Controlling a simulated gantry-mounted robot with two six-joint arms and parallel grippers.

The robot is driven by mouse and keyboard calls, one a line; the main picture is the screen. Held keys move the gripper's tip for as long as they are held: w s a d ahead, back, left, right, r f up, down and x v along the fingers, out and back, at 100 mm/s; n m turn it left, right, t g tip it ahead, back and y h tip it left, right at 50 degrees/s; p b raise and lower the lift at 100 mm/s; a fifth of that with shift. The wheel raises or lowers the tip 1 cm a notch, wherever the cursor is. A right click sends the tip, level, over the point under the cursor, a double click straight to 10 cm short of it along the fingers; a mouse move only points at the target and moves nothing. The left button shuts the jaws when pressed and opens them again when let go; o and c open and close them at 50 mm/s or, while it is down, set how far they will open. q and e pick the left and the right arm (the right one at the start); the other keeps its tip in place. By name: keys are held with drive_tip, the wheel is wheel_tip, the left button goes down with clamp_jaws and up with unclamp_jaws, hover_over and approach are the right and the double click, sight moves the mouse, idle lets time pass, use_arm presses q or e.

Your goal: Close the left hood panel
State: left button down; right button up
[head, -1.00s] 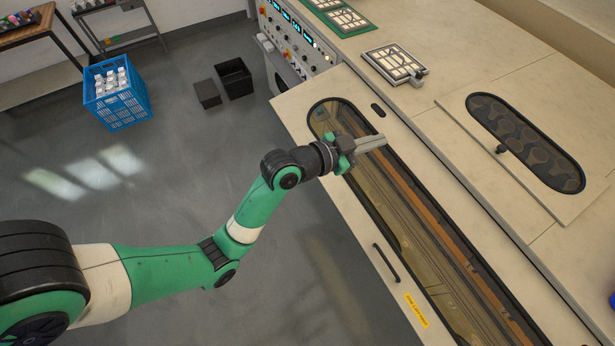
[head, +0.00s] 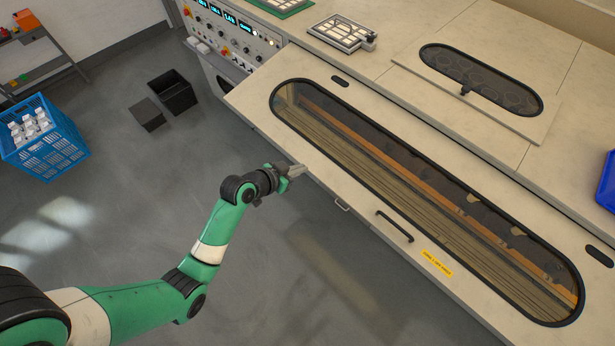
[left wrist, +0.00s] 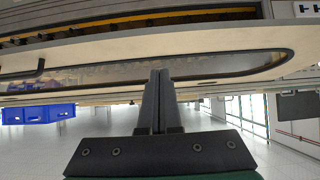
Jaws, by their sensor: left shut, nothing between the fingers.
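The near hood panel (head: 330,185) is a long beige panel with a dark-rimmed oval window, a black bar handle (head: 394,226) and a yellow label. I take it as the left hood panel; its exact angle is hard to tell. It also shows in the left wrist view (left wrist: 110,50), with its handle at the left. My left gripper (head: 297,171) is shut and empty, at the panel's front edge in the head view; contact cannot be told. Its fingertips (left wrist: 160,73) overlap the window in the left wrist view. My right gripper is out of view.
A smaller panel with an oval window (head: 480,80) lies on the machine top behind. A control panel (head: 230,32) is at the machine's far-left end. A blue crate of white items (head: 45,140) and black bins (head: 173,92) stand on the floor. Floor in front is largely clear.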

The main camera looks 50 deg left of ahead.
sight(315, 169)
use_arm(q)
drive_tip(key=shift+w+a+f+b, duration=0.1)
drive_tip(key=shift+w+f+b, duration=0.1)
drive_tip(key=shift+w+f, duration=0.6)
drive_tip(key=shift+w+a+f+b, duration=0.1)
drive_tip(key=shift+w+f+b, duration=0.2)
drive_tip(key=shift+f, duration=0.85)
drive_tip(key=shift+w+f+b, duration=0.15)
drive_tip(key=shift+w+f, duration=0.45)
drive_tip(key=shift+f, duration=0.4)
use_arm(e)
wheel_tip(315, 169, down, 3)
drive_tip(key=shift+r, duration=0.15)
